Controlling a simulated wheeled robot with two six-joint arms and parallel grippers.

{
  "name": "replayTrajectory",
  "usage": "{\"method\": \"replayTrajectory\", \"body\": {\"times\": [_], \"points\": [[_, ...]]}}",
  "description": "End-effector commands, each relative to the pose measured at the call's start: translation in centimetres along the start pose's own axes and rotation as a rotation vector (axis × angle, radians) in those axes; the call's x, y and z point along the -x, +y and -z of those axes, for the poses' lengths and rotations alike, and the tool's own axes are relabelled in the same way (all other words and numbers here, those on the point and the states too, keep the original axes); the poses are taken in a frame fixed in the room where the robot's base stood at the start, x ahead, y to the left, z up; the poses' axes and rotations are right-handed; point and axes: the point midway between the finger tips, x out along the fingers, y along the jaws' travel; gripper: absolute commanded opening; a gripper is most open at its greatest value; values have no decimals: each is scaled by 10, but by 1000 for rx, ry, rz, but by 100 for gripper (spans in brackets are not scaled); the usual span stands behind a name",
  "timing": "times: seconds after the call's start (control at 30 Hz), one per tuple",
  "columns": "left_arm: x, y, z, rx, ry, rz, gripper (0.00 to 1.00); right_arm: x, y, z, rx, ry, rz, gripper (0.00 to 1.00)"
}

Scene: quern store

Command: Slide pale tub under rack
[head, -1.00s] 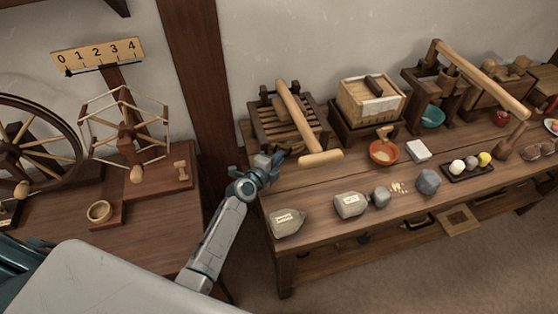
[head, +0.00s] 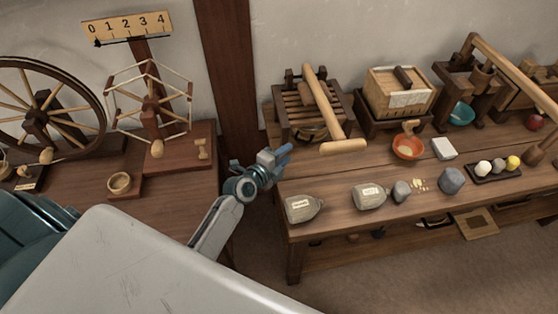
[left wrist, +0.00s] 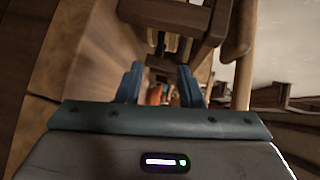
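The slatted wooden rack (head: 335,98) stands at the back left of the long bench, with a wooden beam leaning across it. The rack's dark wood (left wrist: 175,18) fills the top there. My right gripper is not in view.
Two labelled grey sacks (head: 303,208) and stones lie along the bench's front. A left table holds a spinning wheel (head: 45,115).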

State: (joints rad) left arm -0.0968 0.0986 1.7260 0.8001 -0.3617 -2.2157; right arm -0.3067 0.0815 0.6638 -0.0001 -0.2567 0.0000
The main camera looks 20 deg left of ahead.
Motion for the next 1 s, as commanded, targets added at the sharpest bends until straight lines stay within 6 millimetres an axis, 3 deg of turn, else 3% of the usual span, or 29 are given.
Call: {"method": "replayTrajectory", "body": {"times": [0.1, 0.27, 1.0], "points": [[18, 2, 0, -2, 0, -1, 34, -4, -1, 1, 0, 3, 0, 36], [30, 0, 0, -2, 0, -1, 34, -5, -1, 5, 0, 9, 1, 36], [31, 0, 0, 0, 0, -1, 34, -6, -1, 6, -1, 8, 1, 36]]}}
